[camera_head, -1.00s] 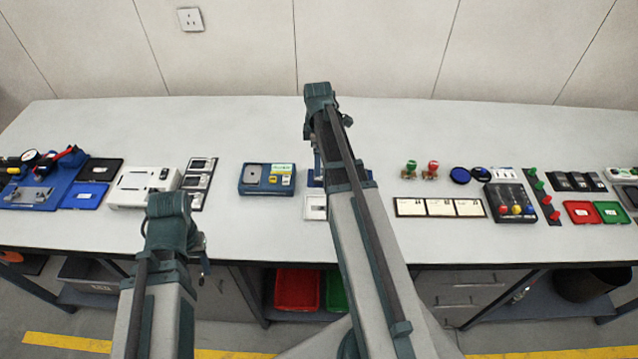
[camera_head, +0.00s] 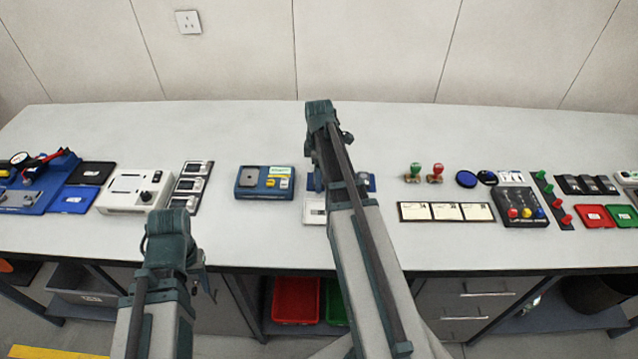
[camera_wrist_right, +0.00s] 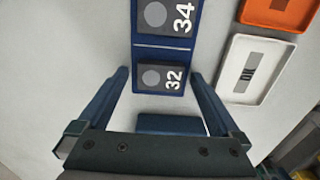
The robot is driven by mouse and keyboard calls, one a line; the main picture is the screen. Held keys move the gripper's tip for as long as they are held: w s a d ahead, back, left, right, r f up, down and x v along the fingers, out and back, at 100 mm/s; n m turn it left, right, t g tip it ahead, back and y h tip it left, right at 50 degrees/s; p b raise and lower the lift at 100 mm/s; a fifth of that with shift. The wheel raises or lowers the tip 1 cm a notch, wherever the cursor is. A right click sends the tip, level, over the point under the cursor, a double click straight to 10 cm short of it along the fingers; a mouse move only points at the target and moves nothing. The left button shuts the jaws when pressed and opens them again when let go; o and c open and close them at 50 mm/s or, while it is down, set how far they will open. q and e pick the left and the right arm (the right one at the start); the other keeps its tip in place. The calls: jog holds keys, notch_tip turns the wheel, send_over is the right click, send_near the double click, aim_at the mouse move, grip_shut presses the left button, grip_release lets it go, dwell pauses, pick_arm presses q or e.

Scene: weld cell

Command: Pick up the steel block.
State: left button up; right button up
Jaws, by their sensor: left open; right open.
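Two dark grey blocks, each with a round lighter disc, sit in a blue holder (camera_wrist_right: 164,53) in the right wrist view. One block (camera_wrist_right: 162,77) is marked 32, the other block (camera_wrist_right: 165,16) is marked 34. I cannot tell by look which is the steel block. My right gripper (camera_wrist_right: 160,74) is open and empty, its fingers either side of the 32 block in the picture; their height above it is unclear. In the head view my right arm hides most of the holder (camera_head: 370,184). My left gripper (camera_head: 204,278) is open, low at the bench's front edge, partly hidden by its wrist.
Beside the holder are a white tray (camera_wrist_right: 250,70) and an orange tray (camera_wrist_right: 280,12). On the bench (camera_head: 240,130), a blue-cased device (camera_head: 264,182) stands left of my right arm. The bench's rear is clear.

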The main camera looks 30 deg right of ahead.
grip_shut()
dwell(0.4)
jog(key=shift+r, duration=0.1)
jog(key=shift+r+p, duration=0.65)
jog(key=shift+p, duration=0.1)
notch_tip(320, 180, up, 3)
jog(key=p, duration=0.3)
jog(key=s+a, duration=0.2)
jog(key=s, duration=0.2)
jog(key=s+a, duration=0.3)
jog(key=s, duration=0.2)
jog(key=s+a, duration=0.2)
jog(key=s, duration=0.3)
jog(key=shift+a+r+p, duration=0.25)
jog(key=shift+r+p, duration=0.05)
